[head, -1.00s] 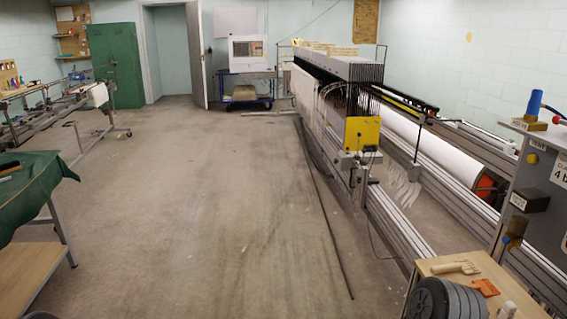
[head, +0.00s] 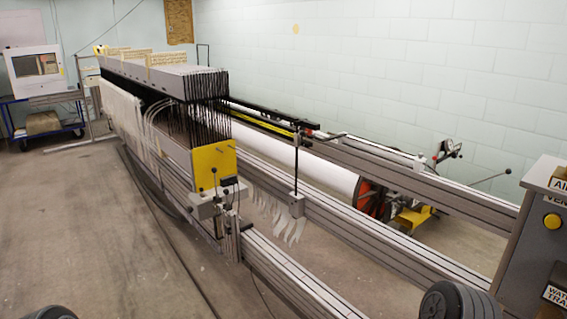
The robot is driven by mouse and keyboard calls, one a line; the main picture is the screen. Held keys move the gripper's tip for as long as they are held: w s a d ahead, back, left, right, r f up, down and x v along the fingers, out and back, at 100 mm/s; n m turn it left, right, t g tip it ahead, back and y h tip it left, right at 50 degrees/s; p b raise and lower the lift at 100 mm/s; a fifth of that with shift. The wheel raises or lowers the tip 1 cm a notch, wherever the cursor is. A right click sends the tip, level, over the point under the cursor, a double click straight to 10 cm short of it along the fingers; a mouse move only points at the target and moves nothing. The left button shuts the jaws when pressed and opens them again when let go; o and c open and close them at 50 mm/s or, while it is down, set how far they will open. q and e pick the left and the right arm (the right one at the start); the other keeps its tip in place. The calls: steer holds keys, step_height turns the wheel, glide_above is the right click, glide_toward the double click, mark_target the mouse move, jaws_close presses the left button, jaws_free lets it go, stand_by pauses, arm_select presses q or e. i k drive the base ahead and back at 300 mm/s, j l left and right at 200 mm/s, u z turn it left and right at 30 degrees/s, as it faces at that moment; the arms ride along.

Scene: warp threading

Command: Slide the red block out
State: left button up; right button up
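I cannot make out a separate red block in the head view. The long threading machine (head: 165,75) runs from the back left to the front right. A yellow plate (head: 214,167) stands at its near end. An orange-red part (head: 369,200) shows at the near end of the white roll (head: 322,172), partly behind a rail. Neither gripper is in view. Dark ridged parts that seem to be my arms show at the bottom edge.
A grey cabinet (head: 530,245) with a yellow round button stands at the right edge. Long metal rails (head: 290,270) cross the foreground. A blue cart (head: 42,125) stands at the far left. The floor (head: 80,220) on the left is clear.

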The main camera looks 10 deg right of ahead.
mark_target(308, 132)
steer(key=i+j+z, duration=0.2)
steer(key=i+z, duration=0.2)
steer(key=k, duration=0.55)
steer(key=u, duration=1.35)
steer(key=i+l, duration=1.6)
steer(key=l, duration=0.2)
